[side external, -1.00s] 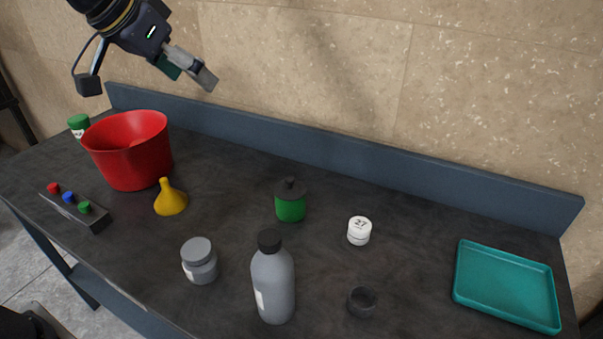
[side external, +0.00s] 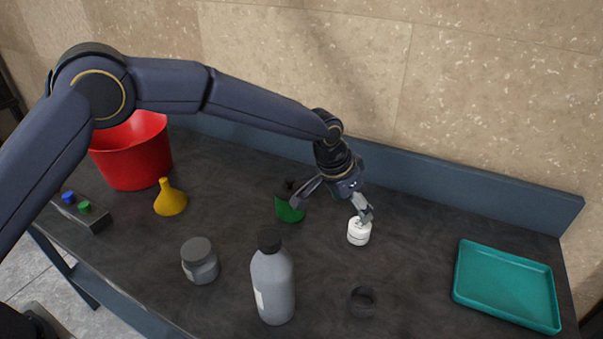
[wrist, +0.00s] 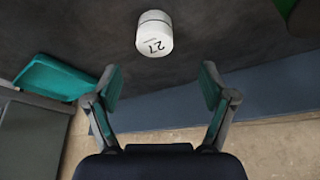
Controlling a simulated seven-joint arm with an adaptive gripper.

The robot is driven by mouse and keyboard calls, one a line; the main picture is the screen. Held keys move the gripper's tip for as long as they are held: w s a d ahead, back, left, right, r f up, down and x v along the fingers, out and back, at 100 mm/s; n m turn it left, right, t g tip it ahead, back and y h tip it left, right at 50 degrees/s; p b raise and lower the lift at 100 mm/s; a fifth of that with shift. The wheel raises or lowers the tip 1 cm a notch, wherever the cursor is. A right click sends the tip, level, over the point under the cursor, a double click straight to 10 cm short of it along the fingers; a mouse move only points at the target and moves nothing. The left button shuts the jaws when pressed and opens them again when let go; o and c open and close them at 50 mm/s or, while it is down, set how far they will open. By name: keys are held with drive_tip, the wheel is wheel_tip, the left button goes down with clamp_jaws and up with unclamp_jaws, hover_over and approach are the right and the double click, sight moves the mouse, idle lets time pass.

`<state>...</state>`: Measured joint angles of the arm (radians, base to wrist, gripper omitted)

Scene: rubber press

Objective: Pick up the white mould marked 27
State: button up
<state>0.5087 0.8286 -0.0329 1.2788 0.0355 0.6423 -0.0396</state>
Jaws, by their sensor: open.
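The white mould marked 27 (side external: 358,236) stands upright on the dark table, right of the green container. My gripper (side external: 334,206) is open and empty, above the table beside the mould. In the side view one finger overlaps the mould's top edge; I cannot tell whether it touches. In the wrist view both fingers of my gripper (wrist: 160,82) are spread wide with nothing between them.
The green container (side external: 288,209) stands close left of the mould, partly behind a finger. A grey bottle (side external: 273,285), a grey jar (side external: 199,262) and a small dark ring (side external: 361,301) are in front. A teal tray (side external: 505,314) lies at right. The blue back ledge (side external: 470,190) runs behind.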

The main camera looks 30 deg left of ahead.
sight(359, 225)
drive_tip(key=x, duration=0.4)
drive_tip(key=shift+s+d+x, duration=0.15)
drive_tip(key=shift+x, duration=1.15)
drive_tip(key=shift+s+d+x, duration=0.15)
drive_tip(key=shift+x, duration=1.2)
drive_tip(key=c, duration=1.4)
